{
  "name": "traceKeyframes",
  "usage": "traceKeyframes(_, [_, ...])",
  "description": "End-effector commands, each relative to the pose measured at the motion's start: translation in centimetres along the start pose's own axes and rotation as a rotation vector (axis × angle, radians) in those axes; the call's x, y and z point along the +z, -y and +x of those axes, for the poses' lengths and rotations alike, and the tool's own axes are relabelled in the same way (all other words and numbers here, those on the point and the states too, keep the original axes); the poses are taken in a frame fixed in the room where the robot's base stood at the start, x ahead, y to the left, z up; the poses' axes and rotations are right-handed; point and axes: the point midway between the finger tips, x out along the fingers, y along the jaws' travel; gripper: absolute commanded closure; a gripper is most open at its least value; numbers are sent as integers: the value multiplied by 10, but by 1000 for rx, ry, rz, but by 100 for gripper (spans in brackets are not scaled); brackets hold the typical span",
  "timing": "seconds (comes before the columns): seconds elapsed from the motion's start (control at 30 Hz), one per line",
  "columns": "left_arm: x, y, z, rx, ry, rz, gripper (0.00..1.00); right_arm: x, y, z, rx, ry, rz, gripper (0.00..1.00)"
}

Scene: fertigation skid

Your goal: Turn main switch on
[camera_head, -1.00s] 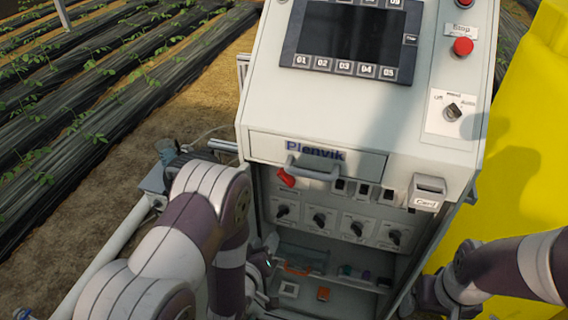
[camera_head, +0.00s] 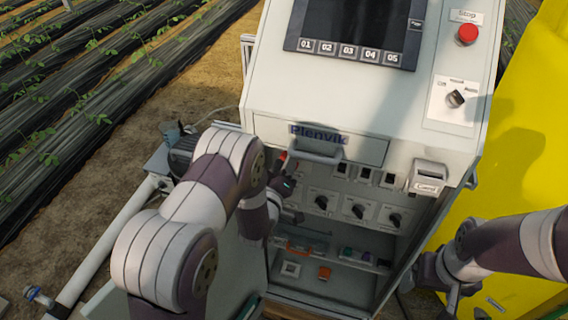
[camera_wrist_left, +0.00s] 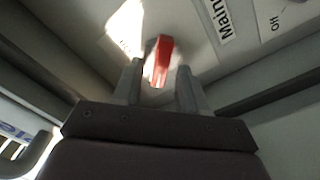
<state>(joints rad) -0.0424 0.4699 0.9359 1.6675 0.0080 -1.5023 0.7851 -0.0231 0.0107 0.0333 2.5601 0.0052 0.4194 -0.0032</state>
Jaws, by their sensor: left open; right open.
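The main switch has a red handle. In the left wrist view, the red handle (camera_wrist_left: 162,58) stands on a pale panel between and slightly beyond my left fingertips, beside a "Main" label (camera_wrist_left: 224,14). An "Off" mark shows to its right. In the head view, a bit of the red handle (camera_head: 282,158) shows at the upper left of the cabinet opening, largely hidden by my left gripper (camera_head: 287,180). My left gripper is open around the handle's near end; contact cannot be told. My right gripper (camera_head: 452,296) is open and empty at the cabinet's right side.
Several black rotary knobs (camera_head: 358,211) sit right of the main switch. A drawer handle (camera_head: 315,154) projects just above it. A card holder (camera_head: 429,178), mode selector (camera_head: 456,99) and red stop button (camera_head: 467,34) are at the right. A shelf with small items lies below.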

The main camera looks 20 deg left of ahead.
Motion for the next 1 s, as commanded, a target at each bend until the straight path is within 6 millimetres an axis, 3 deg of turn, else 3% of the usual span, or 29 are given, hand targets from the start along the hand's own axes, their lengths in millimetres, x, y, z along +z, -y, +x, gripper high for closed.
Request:
traceKeyframes(0.13, [0, 0, 0, 0, 0, 0, 58, 0, 0, 0, 0, 0, 0, 16])
traceKeyframes(0.17, [0, 0, 0, 0, 0, 0, 64, 0, 0, 0, 0, 0, 0, 16])
traceKeyframes(0.27, [0, 0, 0, 0, 0, 0, 97, 0, 0, 0, 0, 0, 0, 16])
traceKeyframes(0.3, [0, 0, 0, 0, 0, 0, 100, 0, 0, 0, 0, 0, 0, 16])
traceKeyframes(0.67, [0, 0, 0, 0, -1, 39, 100, 0, 0, 3, 0, 0, 0, 16])
traceKeyframes(1.0, [2, -1, 0, 0, -2, 271, 100, 2, 0, 14, 0, 0, 0, 16])
